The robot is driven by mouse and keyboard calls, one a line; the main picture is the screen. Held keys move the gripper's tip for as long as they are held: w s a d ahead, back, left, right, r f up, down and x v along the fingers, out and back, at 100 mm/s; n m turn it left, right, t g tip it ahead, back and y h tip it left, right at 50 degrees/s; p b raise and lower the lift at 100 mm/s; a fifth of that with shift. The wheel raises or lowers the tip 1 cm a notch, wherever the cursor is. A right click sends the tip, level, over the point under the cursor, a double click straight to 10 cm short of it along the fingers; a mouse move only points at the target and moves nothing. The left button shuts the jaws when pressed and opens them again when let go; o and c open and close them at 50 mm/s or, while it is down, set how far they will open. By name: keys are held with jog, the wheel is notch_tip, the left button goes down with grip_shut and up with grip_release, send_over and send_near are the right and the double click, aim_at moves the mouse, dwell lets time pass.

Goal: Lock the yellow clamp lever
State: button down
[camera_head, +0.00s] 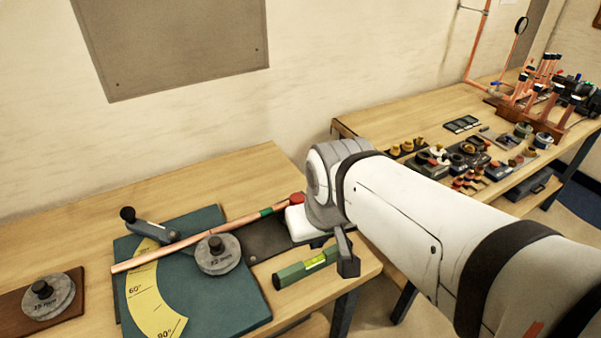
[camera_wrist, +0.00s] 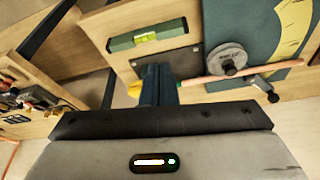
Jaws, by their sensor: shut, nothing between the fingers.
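A yellow piece, seemingly the clamp lever (camera_wrist: 134,90), shows in the wrist view just left of my fingers. Its middle is hidden behind them, and I cannot tell its angle or whether they touch it. I cannot make it out in the head view, where my arm covers that spot. My gripper (camera_wrist: 156,70) is shut and empty, its dark fingers together over the edge of the bender's dark plate (camera_wrist: 165,62). A copper pipe (camera_head: 195,240) with a green band and red end lies across the teal bender base (camera_head: 215,305); its end passes beside my fingers in the wrist view.
A green spirit level (camera_head: 305,268) lies along the table's front edge. A grey round former (camera_head: 218,255) and a black-knobbed handle (camera_head: 150,228) stand on the base. Another former (camera_head: 48,298) sits at left. A second table (camera_head: 400,135) holds fittings and tools.

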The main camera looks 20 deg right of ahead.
jog(key=w+d+f+n+b, duration=0.1)
jog(key=w+d+f+b, duration=0.2)
jog(key=w+d+b, duration=0.45)
jog(key=w+d+f+n+b, duration=0.1)
jog(key=w+d+f+b, duration=0.25)
jog(key=w, duration=0.65)
jog(key=w+a+f+p, duration=0.1)
jog(key=w+f, duration=0.5)
jog(key=f, duration=0.3)
jog(key=shift+w+a+f+y, duration=0.15)
jog(key=shift+w+f+y, duration=0.05)
jog(key=shift+w+y, duration=0.15)
jog(key=shift+a+n, duration=0.1)
jog(key=shift+n, duration=0.2)
